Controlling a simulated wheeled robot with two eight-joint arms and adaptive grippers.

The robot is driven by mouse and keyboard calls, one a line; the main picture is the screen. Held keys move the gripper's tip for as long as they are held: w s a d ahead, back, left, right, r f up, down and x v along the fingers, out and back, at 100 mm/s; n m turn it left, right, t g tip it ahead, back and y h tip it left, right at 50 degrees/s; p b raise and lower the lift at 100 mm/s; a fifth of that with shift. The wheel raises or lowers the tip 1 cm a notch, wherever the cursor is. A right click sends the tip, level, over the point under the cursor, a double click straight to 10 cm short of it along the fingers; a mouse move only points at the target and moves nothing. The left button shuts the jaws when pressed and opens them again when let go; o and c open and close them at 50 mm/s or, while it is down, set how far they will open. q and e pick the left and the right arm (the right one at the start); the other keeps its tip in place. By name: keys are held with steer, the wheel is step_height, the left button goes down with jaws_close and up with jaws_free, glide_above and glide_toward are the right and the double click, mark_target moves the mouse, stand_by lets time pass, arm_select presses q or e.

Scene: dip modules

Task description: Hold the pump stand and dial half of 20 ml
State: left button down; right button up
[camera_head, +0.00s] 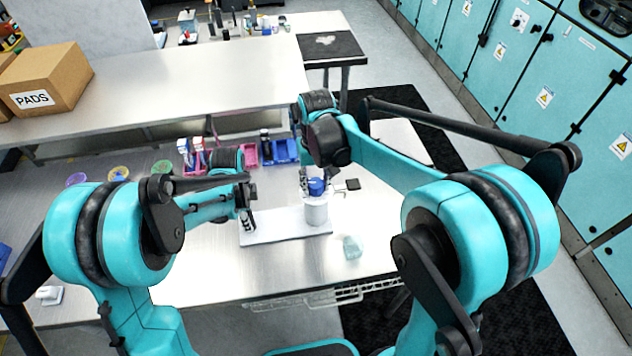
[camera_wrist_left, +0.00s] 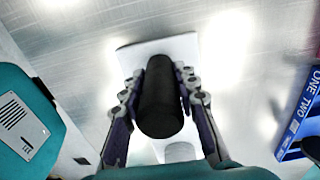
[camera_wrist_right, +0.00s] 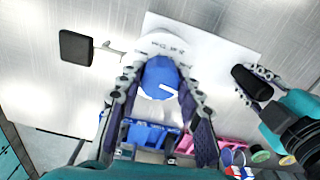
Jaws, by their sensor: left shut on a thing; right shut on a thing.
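The pump stand has a white base plate (camera_head: 262,234) on the table, with a white cylindrical pump body (camera_head: 317,212) at its right. A blue dial (camera_wrist_right: 160,78) with a white mark sits on top of the body; its setting cannot be read. My right gripper (camera_wrist_right: 155,82) is shut around the dial, one finger on each side. An upright black post (camera_wrist_left: 160,100) stands at the plate's other end. My left gripper (camera_wrist_left: 160,88) is shut around this post; it also shows in the right wrist view beside the post's top.
A black square pad (camera_wrist_right: 75,47) sticks out from the pump on a thin arm. A small clear container (camera_head: 352,247) stands in front of the pump. Blue (camera_head: 286,151) and pink bins are behind. Coloured round dishes (camera_head: 118,173) lie at left. A cardboard box (camera_head: 45,78) sits on the upper shelf.

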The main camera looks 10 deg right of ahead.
mark_target(316, 182)
steer(key=o, duration=1.2)
steer(key=shift+c, duration=0.2)
step_height(316, 182, up, 12)
arm_select(q)
steer(key=c, duration=1.1)
jaws_free()
steer(key=shift+o, duration=0.2)
